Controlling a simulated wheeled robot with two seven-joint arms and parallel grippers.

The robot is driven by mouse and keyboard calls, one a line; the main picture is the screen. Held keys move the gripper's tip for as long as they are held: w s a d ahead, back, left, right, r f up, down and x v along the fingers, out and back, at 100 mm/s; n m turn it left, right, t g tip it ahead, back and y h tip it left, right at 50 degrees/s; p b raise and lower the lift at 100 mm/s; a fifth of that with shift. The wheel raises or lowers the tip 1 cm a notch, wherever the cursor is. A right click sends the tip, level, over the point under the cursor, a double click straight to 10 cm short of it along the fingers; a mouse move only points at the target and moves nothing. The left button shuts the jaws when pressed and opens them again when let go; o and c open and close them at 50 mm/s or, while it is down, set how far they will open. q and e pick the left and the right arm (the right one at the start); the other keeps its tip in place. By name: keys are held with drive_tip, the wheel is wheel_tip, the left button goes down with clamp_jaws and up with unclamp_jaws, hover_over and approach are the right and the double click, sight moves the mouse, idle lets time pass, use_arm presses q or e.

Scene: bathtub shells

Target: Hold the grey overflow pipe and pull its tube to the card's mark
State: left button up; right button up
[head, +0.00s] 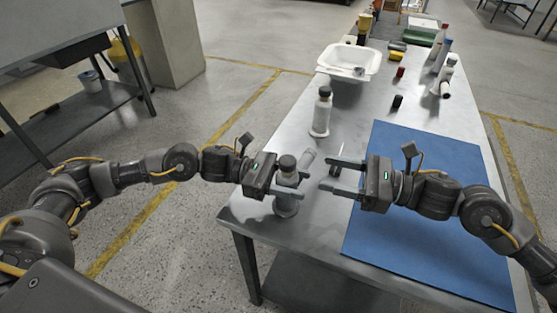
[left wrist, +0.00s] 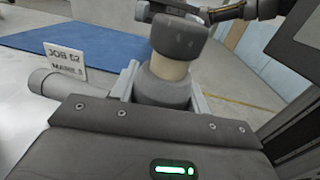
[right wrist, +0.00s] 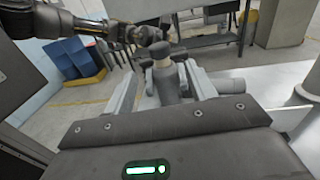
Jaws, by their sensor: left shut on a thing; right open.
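The grey overflow pipe (head: 287,203) stands upright near the table's front left corner, with a dark cap (head: 287,163) and a side outlet (head: 306,159). My left gripper (head: 288,185) is shut on its body. In the left wrist view a short beige tube (left wrist: 167,68) shows between the body and the dark cap (left wrist: 180,36).
Another grey pipe (head: 321,116) with a dark cap stands further back on the table. A white basin (head: 340,58), small red (head: 401,71) and black (head: 397,101) pieces and several bottle-like items lie beyond. A blue mat (head: 400,235) covers the right side.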

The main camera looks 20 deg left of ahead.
drive_tip(key=a, duration=1.2)
drive_tip(key=shift+s, duration=0.3)
drive_tip(key=shift+c, duration=0.5)
